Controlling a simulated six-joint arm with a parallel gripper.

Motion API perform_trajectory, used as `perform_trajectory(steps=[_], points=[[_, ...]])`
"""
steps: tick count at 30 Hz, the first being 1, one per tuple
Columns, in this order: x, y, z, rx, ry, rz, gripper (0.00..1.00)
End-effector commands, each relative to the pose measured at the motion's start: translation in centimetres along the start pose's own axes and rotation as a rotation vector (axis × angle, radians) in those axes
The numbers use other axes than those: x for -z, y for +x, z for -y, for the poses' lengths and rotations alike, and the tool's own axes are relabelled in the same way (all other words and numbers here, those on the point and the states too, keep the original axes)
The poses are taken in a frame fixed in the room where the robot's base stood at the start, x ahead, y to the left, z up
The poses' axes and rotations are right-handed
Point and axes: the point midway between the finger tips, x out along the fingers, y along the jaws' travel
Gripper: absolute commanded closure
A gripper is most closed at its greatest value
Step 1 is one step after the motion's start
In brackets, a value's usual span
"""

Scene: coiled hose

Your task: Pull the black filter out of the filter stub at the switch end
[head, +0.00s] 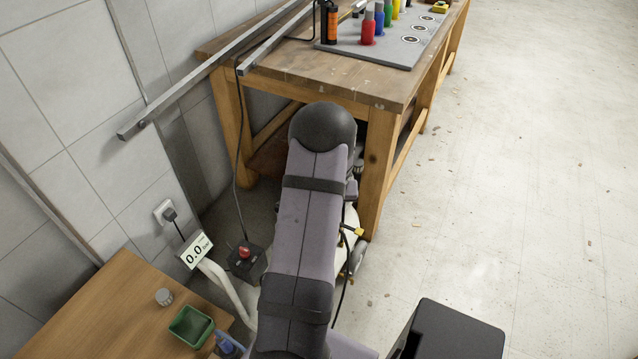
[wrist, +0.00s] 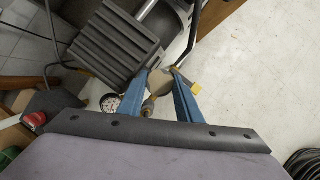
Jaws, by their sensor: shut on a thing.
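In the wrist view, my gripper (wrist: 166,71) reaches in with two blue fingers toward the machine under the bench. The fingers are closed on a small, round grey-brown piece (wrist: 158,84) between them. I cannot tell whether this is the black filter, and I make out no stub. A black ribbed block (wrist: 116,42) is just left of the fingertips. A round white gauge (wrist: 110,104) and a brass fitting (wrist: 149,107) are close by the left finger. In the head view, my own arm hides the gripper and the place it works at.
A black box with a red button (head: 246,254) stands on the floor left of my arm. A wooden workbench (head: 340,80) stands above the machine. A yellow-handled part (head: 355,231) sticks out right of my arm. The floor (head: 510,190) farther right is mostly free.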

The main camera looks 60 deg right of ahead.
Motion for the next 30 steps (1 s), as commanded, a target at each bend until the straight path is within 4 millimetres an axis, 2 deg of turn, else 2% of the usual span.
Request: perform_trajectory(steps=[30], points=[[-1.4,-3.2,0.0,0.001,0.0,0.001,1.0]])
